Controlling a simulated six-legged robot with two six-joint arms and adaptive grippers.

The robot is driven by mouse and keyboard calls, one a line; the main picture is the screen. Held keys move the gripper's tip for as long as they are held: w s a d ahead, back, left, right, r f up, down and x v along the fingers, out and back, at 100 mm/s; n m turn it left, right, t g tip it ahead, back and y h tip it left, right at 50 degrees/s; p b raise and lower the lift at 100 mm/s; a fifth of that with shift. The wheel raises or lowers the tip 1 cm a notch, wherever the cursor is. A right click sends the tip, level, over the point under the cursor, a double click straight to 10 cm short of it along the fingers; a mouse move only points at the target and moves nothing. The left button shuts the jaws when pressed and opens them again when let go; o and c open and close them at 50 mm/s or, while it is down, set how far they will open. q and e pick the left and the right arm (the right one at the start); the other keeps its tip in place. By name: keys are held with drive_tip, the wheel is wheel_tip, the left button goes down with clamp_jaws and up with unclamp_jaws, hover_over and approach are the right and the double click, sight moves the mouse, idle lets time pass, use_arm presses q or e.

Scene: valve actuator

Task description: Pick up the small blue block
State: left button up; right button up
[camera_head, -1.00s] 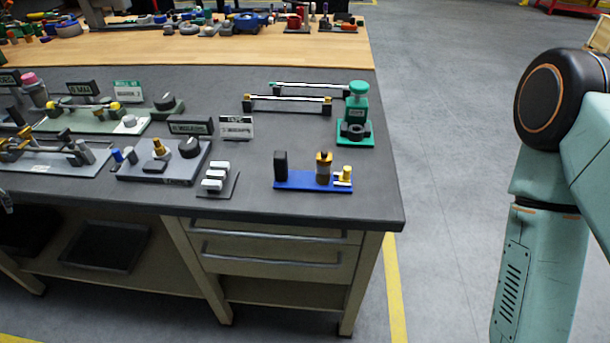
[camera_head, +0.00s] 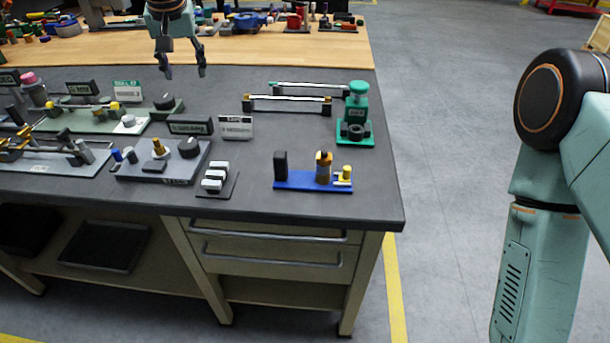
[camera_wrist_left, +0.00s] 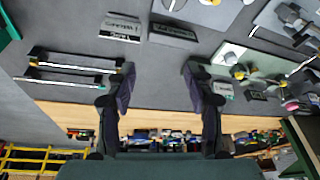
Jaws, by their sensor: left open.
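A small blue piece (camera_head: 117,155) stands at the left end of a grey fixture on the dark bench mat in the head view. It looks more rounded than square, and I cannot tell if it is the block named. A blue base plate (camera_head: 313,187) lies near the bench's front right, carrying a black block and an amber cylinder. My left gripper (camera_head: 184,73) hangs open and empty over the back of the mat, behind the fixtures. Its spread fingers also show in the left wrist view (camera_wrist_left: 160,90), with nothing between them. My right gripper is out of the head view.
A green fixture (camera_head: 355,120) stands at the mat's right edge, beside two low bars (camera_head: 287,104). Small upright signs (camera_head: 236,127) stand mid-mat. A wooden bench strip (camera_head: 290,52) with cluttered parts lies behind. Bare mat lies around the blue plate.

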use_arm(q)
drive_tip(key=s+d+f+m+g+h, duration=0.1)
drive_tip(key=s+d+f+m+g, duration=0.2)
drive_tip(key=d, duration=0.7)
drive_tip(key=s+d+f+h, duration=0.15)
drive_tip(key=s+d, duration=0.35)
drive_tip(key=d, duration=0.5)
hover_over(280, 153)
drive_tip(key=shift+y, duration=0.45)
drive_tip(key=f, duration=0.6)
drive_tip(key=shift+s+a+f, duration=0.2)
drive_tip(key=shift+s+f, duration=0.15)
drive_tip(key=f, duration=0.5)
drive_tip(key=shift+w+d+f, duration=0.1)
drive_tip(key=shift+d+f, duration=0.05)
drive_tip(key=shift+d, duration=0.1)
drive_tip(key=shift+w+f, duration=0.2)
drive_tip(key=shift+f, duration=0.25)
drive_tip(key=shift+s+r, duration=0.1)
drive_tip(key=shift+s, duration=0.1)
drive_tip(key=shift+c, duration=1.4)
drive_tip(key=shift+w, duration=0.15)
drive_tip(key=c, duration=0.4)
clamp_jaws()
